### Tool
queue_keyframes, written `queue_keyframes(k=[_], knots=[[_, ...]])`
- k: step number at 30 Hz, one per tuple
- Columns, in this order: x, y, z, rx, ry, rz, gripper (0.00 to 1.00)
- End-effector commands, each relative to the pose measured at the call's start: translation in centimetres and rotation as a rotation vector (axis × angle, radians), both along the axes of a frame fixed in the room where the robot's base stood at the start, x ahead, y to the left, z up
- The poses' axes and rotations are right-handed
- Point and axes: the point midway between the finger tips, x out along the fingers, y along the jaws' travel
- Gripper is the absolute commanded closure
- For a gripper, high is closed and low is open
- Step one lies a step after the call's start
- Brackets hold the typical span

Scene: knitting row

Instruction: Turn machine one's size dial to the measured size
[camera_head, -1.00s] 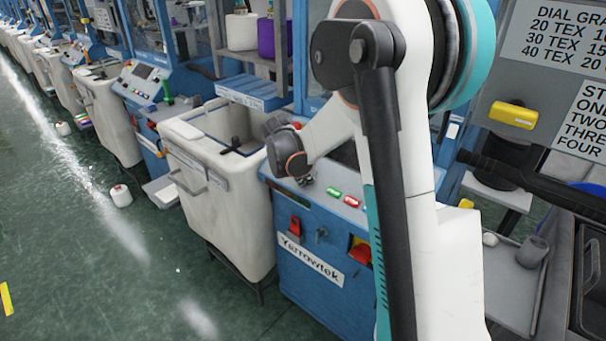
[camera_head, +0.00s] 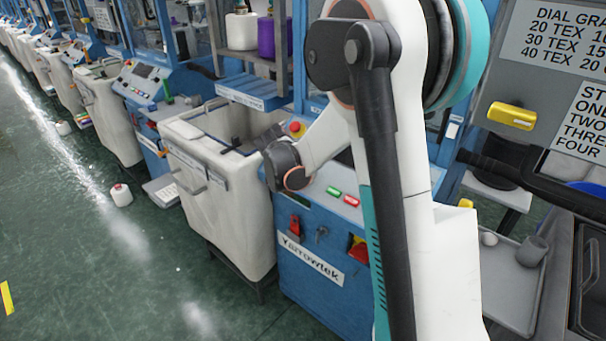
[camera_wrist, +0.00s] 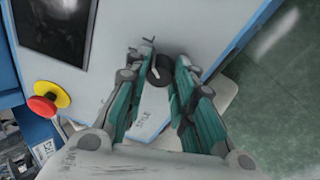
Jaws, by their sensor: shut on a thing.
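In the wrist view, a round black dial (camera_wrist: 160,72) sits on the pale panel of the machine. My gripper (camera_wrist: 165,68) has its two green-sided fingers around the dial, shut on it near the tips. A small label (camera_wrist: 143,118) shows between the fingers, too blurred to read surely. The dial's pointer and marks cannot be made out. In the head view, my arm covers part of the blue machine marked Yarrowtek (camera_head: 318,285), and my fingers and the dial are hidden.
A red and yellow stop button (camera_wrist: 48,99) is left of my fingers, near a dark screen (camera_wrist: 58,25). Green and red buttons (camera_head: 342,196) are on the machine top. A white bin (camera_head: 215,220) stands left of it. A sign with dial grades (camera_head: 560,45) hangs at right.

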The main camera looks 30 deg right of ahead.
Motion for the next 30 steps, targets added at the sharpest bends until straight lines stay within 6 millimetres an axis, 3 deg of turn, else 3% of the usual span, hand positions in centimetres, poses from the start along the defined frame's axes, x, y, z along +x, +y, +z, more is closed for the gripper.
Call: queue_keyframes(k=[23,24,25,26,30], knots=[[0.04,0.08,-0.04,0.022,-0.061,-0.081,1.0],[0.04,0.08,-0.04,0.022,-0.061,-0.081,0.67],[0.04,0.08,-0.04,0.022,-0.061,-0.081,0.61],[0.04,0.08,-0.04,0.022,-0.061,-0.081,0.56],[0.03,0.07,-0.03,0.022,-0.061,-0.081,0.56]])
